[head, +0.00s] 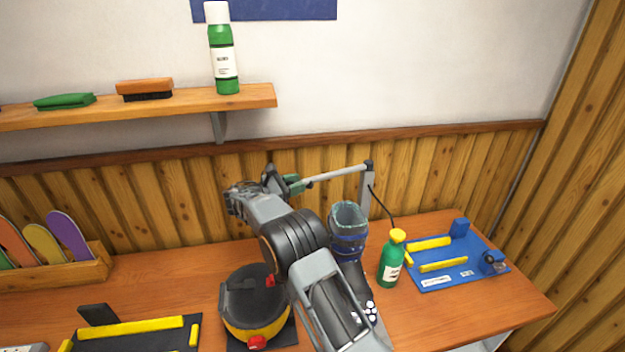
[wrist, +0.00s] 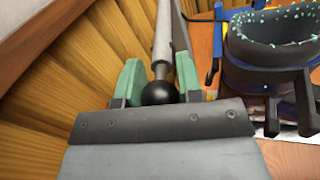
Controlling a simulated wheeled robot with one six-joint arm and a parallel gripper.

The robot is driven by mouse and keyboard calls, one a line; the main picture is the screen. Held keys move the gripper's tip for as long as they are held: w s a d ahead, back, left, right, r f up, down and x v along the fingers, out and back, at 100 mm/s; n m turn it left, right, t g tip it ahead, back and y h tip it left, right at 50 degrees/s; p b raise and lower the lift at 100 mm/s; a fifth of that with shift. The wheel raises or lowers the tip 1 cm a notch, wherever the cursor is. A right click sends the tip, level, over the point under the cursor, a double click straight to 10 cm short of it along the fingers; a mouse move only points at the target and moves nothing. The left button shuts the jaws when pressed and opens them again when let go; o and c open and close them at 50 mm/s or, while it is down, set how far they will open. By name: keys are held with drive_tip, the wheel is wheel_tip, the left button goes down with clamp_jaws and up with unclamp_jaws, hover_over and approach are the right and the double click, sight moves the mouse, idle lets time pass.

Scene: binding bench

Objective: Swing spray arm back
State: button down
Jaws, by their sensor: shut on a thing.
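The spray arm (head: 340,173) is a thin grey bar that reaches left, nearly level, from the top of a grey post (head: 366,192) at the back of the bench. In the wrist view the spray arm (wrist: 163,35) runs away from me and ends in a black ball knob (wrist: 160,93). My gripper (head: 294,184) is at the bar's free left end, in front of the wood wall. In the wrist view the green fingers of my gripper (wrist: 159,85) stand on both sides of the black knob, shut on it. The knob is hidden in the head view.
A dark blue boot (head: 347,243) stands in front of the post, below the bar. A green bottle with yellow cap (head: 391,270) and a blue board with yellow bars (head: 458,285) are to its right. A yellow-black pot (head: 253,318) is at front left. A shelf (head: 180,106) hangs above.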

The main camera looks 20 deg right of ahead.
drive_tip(key=shift+w+m+g+p, duration=0.55)
drive_tip(key=shift+w+g, duration=0.25)
drive_tip(key=shift+w, duration=0.15)
drive_tip(key=c, duration=0.8)
unclamp_jaws()
drive_tip(key=shift+a, duration=0.1)
drive_tip(key=shift+s+a+b, duration=0.2)
drive_tip(key=shift+a+b, duration=0.1)
drive_tip(key=shift+a, duration=3.1)
drive_tip(key=shift+s+a+b, duration=0.2)
drive_tip(key=shift+a+b, duration=0.1)
drive_tip(key=shift+a, duration=3.1)
